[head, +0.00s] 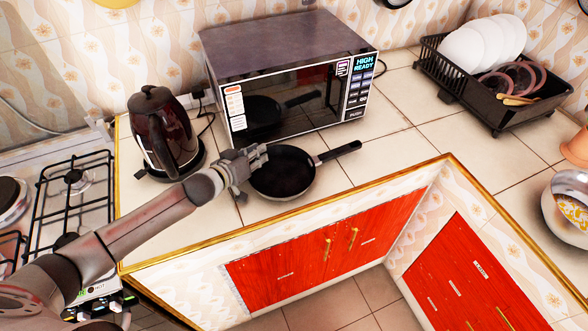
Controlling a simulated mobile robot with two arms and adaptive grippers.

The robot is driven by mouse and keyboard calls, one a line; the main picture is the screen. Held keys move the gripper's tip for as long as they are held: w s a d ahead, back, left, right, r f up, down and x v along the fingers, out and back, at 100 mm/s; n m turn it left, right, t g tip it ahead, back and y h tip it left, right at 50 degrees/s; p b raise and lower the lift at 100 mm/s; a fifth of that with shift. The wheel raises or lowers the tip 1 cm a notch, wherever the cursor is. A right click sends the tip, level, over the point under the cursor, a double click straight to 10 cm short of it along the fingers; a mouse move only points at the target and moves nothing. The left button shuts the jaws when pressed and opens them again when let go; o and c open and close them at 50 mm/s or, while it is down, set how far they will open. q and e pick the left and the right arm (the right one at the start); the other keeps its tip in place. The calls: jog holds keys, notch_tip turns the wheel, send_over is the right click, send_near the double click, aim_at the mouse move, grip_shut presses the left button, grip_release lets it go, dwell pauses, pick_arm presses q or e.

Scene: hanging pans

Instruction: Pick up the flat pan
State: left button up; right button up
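The flat pan (283,174) is black with a light outer side and sits on the tiled counter in front of the microwave. Its dark handle (338,152) points right and slightly back. My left arm reaches in from the lower left. My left gripper (258,156) is at the pan's left rim, on the side away from the handle. It covers a small part of the rim. Its fingers are small and overlap the pan in view, so I cannot tell whether they touch or grip it. My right gripper is not in view.
A microwave (290,75) stands behind the pan and reflects it. A dark kettle (163,135) is left of the gripper, beside a gas stove (70,190). A dish rack (495,100) with plates stands at the back right. The counter right of the handle is clear.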

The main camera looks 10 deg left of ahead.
pick_arm(q)
grip_shut()
jog(key=shift+r, duration=0.1)
